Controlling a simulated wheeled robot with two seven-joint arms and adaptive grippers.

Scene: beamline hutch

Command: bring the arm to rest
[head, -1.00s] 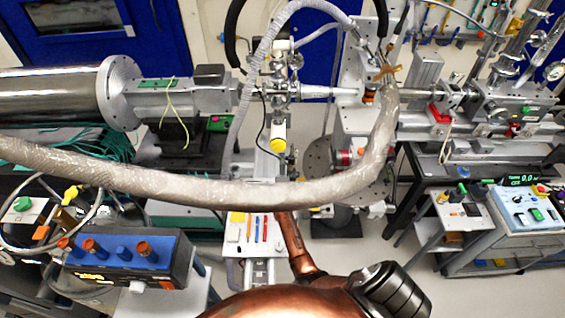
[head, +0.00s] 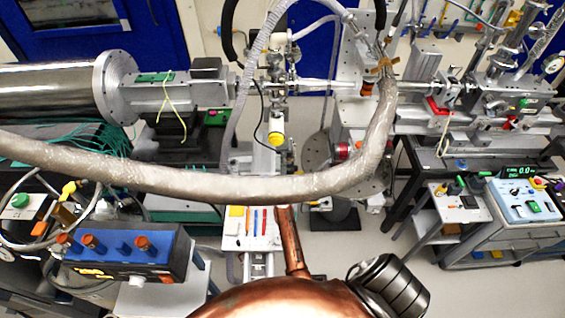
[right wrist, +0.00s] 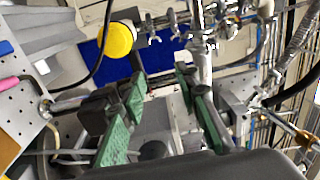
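My right gripper (right wrist: 160,82) shows in the right wrist view with its two green-padded fingers spread apart. Nothing is held between them; the beamline hardware shows through the gap behind. In the head view I cannot make out the right gripper's fingers; a copper-coloured rounded body (head: 275,300) and a black ribbed cylinder (head: 395,288) fill the bottom edge. My left gripper is in neither view.
A thick silvery hose (head: 230,188) sweeps across the head view in front of the beamline. A blue control box (head: 125,255) stands lower left, and instrument carts (head: 520,205) stand at right. A yellow round cap (right wrist: 117,39) lies near the gripper. Bare floor (head: 365,245) shows at centre right.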

